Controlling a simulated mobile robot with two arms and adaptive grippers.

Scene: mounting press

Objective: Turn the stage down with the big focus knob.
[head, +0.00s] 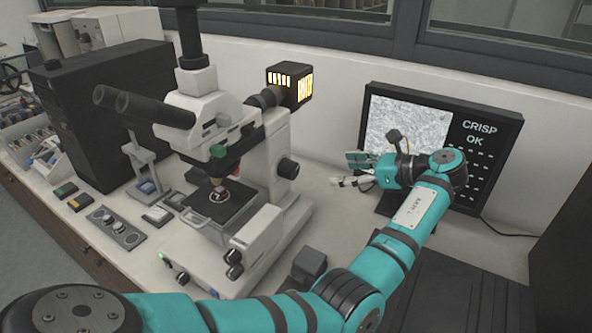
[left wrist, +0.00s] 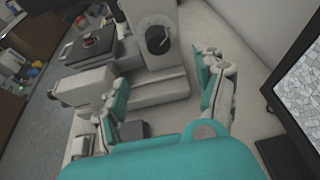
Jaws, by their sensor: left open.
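The microscope (head: 262,140) is white and stands on the bench. Its big focus knob (head: 288,168) is a dark round knob on the right side of the stand; in the left wrist view the knob (left wrist: 157,39) shows beyond the fingers. The dark stage (head: 200,207) carries a small sample with a red spot (head: 219,195). My left gripper (head: 349,171) is open and empty, to the right of the knob and apart from it, with fingers pointing towards the microscope. In the left wrist view the gripper's fingers (left wrist: 163,84) are spread wide. My right gripper is not in view.
A monitor (head: 440,140) reading "CRISP OK" stands close behind my left gripper. Smaller dark knobs (head: 234,264) sit low on the microscope's front. A small dark box (head: 308,265) lies on the bench near my arm. Bench between knob and gripper is clear.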

